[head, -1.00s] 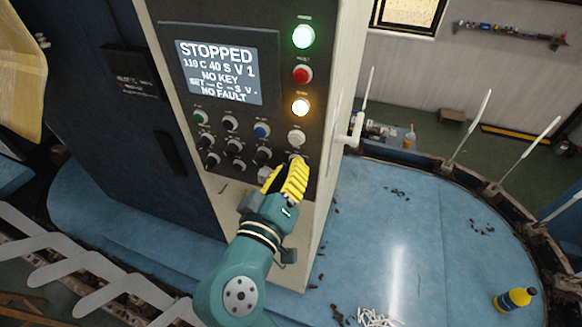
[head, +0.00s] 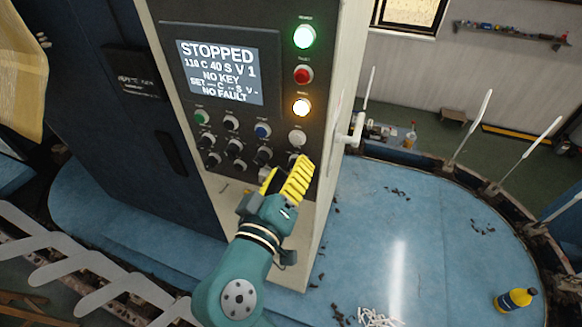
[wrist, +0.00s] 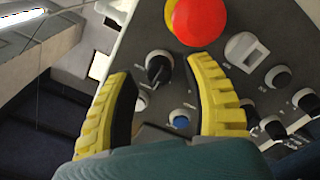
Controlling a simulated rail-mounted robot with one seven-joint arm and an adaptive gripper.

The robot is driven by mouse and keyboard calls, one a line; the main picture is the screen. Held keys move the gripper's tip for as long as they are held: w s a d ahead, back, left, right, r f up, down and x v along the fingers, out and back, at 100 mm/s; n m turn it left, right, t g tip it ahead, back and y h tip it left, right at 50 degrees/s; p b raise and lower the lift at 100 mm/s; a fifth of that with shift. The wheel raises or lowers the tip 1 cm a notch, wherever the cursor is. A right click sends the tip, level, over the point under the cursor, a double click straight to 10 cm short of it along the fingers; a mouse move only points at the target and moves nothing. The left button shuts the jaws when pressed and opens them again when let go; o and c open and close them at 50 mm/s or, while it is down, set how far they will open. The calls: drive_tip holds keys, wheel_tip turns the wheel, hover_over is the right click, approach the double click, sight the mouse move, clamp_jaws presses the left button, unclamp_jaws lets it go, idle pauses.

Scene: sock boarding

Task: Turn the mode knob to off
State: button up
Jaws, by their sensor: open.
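My gripper (head: 285,172) is open at the lower right of the control panel (head: 181,119), with its yellow ribbed fingers pointing at the panel. In the wrist view my gripper (wrist: 160,75) has a black rotary knob (wrist: 158,67) with a pale pointer line between its fingertips. I see no clear contact with it. The labels are too small to read, so I cannot confirm that this is the mode knob. In the head view the fingers hide part of the lower right knobs. The screen (head: 214,70) reads STOPPED, NO KEY and NO FAULT.
A large red button (wrist: 200,20) is close to the right finger in the wrist view. A blue button (wrist: 181,117) and several other knobs sit nearby. A white handle (head: 354,130) sticks out from the cabinet's right side.

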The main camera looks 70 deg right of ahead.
drive_tip(key=a, duration=1.1)
drive_tip(key=shift+a, duration=0.3)
drive_tip(key=shift+w, duration=0.1)
drive_tip(key=w+a+r+n+t+y+p, duration=0.35)
drive_tip(key=w+r+t+y+p, duration=0.25)
drive_tip(key=w+r+t+p, duration=0.5)
drive_tip(key=a+r+n+t+y+b, duration=0.3)
drive_tip(key=a+r+n+t+y, duration=0.2)
drive_tip(key=a+r+t+y, duration=0.6)
wheel_tip(320, 180, up, 2)
drive_tip(key=shift+w+a+t+y, duration=0.25)
drive_tip(key=shift+a+t+y, duration=0.05)
drive_tip(key=shift+a, duration=0.8)
